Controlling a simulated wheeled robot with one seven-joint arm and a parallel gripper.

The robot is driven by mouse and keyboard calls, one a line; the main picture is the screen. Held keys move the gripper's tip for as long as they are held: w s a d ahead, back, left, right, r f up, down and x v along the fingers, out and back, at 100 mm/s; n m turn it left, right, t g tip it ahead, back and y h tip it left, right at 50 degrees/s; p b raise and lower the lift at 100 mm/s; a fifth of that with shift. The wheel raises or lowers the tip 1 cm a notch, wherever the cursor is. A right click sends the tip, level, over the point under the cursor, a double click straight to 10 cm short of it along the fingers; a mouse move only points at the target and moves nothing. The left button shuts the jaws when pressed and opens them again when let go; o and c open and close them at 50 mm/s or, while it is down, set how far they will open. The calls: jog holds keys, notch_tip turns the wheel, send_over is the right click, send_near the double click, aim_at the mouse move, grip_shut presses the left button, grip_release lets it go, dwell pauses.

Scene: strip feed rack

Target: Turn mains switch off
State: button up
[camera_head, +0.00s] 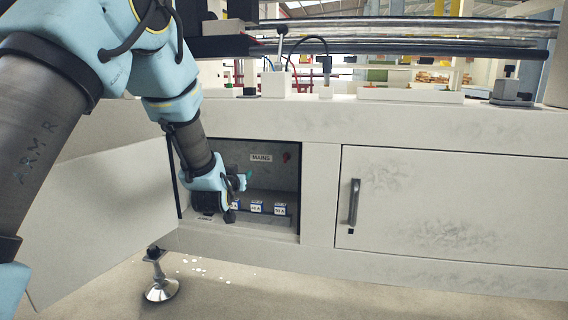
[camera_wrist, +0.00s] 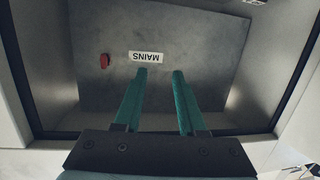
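The mains switch shows as a small red handle (camera_head: 287,157) on the grey back wall of an open cabinet compartment, to the right of the white MAINS label (camera_head: 261,158). In the wrist view, which is upside down, the red handle (camera_wrist: 104,61) is left of the label (camera_wrist: 146,57). My gripper (camera_head: 243,180) reaches into the compartment, left of and below the switch. Its two green fingers (camera_wrist: 161,72) stand apart with nothing between them, and point at the back wall near the label. They appear clear of the switch.
Several blue-and-white fuse boxes (camera_head: 256,207) stand on a ledge low in the compartment. The compartment door (camera_head: 100,215) hangs open at the left. A closed door (camera_head: 450,210) with a dark handle (camera_head: 354,201) is at the right. The compartment frame (camera_head: 318,190) surrounds the opening closely.

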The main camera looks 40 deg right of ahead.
aim_at(285, 158)
jog(key=s+d+r+m+h, duration=0.1)
jog(key=s+d+h, duration=0.2)
jog(key=s+d, duration=0.45)
jog(key=b+x, duration=0.2)
jog(key=x, duration=0.3)
jog(key=b+x, duration=0.1)
jog(key=x, duration=0.3)
jog(key=shift+w+d+f+b, duration=0.2)
jog(key=shift+w+d+b, duration=0.05)
jog(key=shift+w+b, duration=0.15)
jog(key=shift+w+d+r, duration=0.15)
jog(key=shift+w+d, duration=0.15)
jog(key=shift+d, duration=0.2)
jog(key=shift+c, duration=0.2)
grip_shut()
